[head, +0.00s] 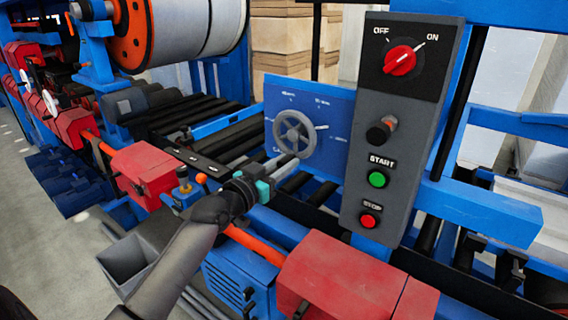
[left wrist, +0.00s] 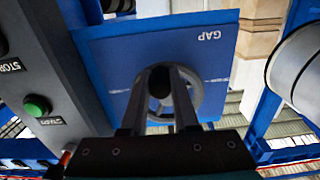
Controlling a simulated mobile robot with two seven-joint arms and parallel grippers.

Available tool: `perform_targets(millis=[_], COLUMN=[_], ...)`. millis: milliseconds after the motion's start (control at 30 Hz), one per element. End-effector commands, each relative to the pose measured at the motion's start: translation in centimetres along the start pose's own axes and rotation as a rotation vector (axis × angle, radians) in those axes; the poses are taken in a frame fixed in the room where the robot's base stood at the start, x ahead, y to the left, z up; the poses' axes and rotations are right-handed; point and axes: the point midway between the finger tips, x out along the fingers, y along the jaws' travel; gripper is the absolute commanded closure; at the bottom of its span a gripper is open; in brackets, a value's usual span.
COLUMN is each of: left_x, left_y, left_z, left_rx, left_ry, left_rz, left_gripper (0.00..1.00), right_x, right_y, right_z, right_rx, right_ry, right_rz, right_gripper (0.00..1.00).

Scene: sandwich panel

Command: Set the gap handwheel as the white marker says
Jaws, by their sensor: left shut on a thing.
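The grey spoked gap handwheel (head: 294,133) sits on a blue panel (head: 340,105). In the left wrist view the wheel (left wrist: 196,94) is partly behind my fingers, and the panel (left wrist: 120,60) reads GAP upside down. A white marker line (head: 322,127) is at the wheel's right; small white marks and lettering around it are too small to read. My left gripper (head: 282,165) reaches the wheel's lower left from below. In the left wrist view its fingers (left wrist: 160,85) are shut around a dark knob-like part at the wheel. My right gripper is not in view.
A grey control box (head: 400,130) stands close to the panel's right, with a red OFF/ON switch (head: 400,60), a black knob (head: 381,130), a green START button (head: 377,179) and a red STOP button (head: 369,220). Dark rollers lie behind; red housings (head: 340,280) are in front.

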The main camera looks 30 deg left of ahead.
Motion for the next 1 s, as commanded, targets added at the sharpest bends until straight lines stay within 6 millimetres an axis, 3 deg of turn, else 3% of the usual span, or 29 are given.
perform_targets(millis=[533, 1000], left_x=[0.0, 0.0], left_y=[0.1, 1.6], left_z=[-0.1, -0.9], left_rx=[-0.028, -0.334], left_ry=[-0.001, -0.001], left_rz=[0.0, 0.0], left_gripper=[1.0, 1.0], right_x=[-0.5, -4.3], right_y=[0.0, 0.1], right_z=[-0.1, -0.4], right_rx=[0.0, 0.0], right_ry=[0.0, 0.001], right_rz=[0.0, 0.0], right_gripper=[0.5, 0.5])
